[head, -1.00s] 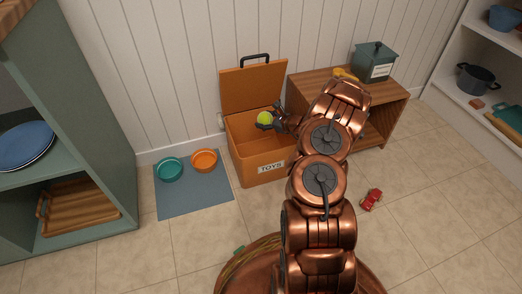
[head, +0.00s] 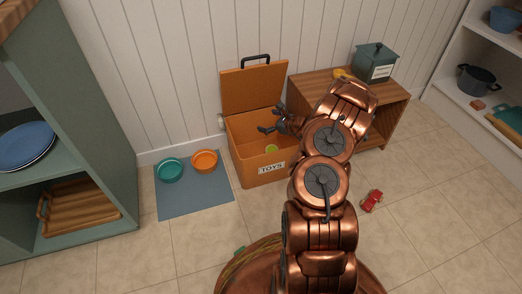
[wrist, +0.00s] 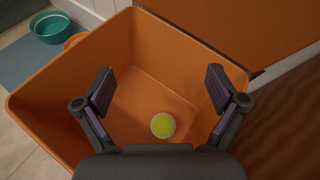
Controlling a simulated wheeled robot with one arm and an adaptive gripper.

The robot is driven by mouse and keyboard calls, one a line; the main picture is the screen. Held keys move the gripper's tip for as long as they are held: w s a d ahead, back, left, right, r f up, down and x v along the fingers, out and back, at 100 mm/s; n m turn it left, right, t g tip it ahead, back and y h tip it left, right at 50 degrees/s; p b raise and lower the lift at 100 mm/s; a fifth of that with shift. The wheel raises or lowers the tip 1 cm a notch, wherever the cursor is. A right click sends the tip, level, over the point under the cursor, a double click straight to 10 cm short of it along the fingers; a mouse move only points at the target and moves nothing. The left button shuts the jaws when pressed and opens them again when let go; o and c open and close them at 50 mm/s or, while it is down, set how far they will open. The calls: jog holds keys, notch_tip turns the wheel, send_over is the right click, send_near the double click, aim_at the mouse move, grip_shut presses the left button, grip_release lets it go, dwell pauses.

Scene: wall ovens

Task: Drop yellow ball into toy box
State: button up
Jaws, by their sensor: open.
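The toy box (head: 240,130) is orange, marked TOYS, with its lid (head: 253,88) raised against the wall. The yellow ball (head: 271,149) is inside the box, low down, apart from my gripper. In the wrist view the ball (wrist: 163,125) shows below and between my fingers, against the box's orange inside (wrist: 160,75). My gripper (head: 271,118) is over the box opening, with its fingers spread and nothing between them. The wrist view shows the same open gripper (wrist: 160,95).
A wooden bench (head: 395,92) with a teal canister (head: 375,62) stands right of the box. Teal (head: 169,170) and orange (head: 204,161) bowls sit on a blue mat (head: 195,201) at left. A red toy car (head: 372,200) lies on the floor at right.

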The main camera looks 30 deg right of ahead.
jog(key=v, duration=1)
jog(key=shift+s+r, duration=0.2)
jog(key=shift+s, duration=0.15)
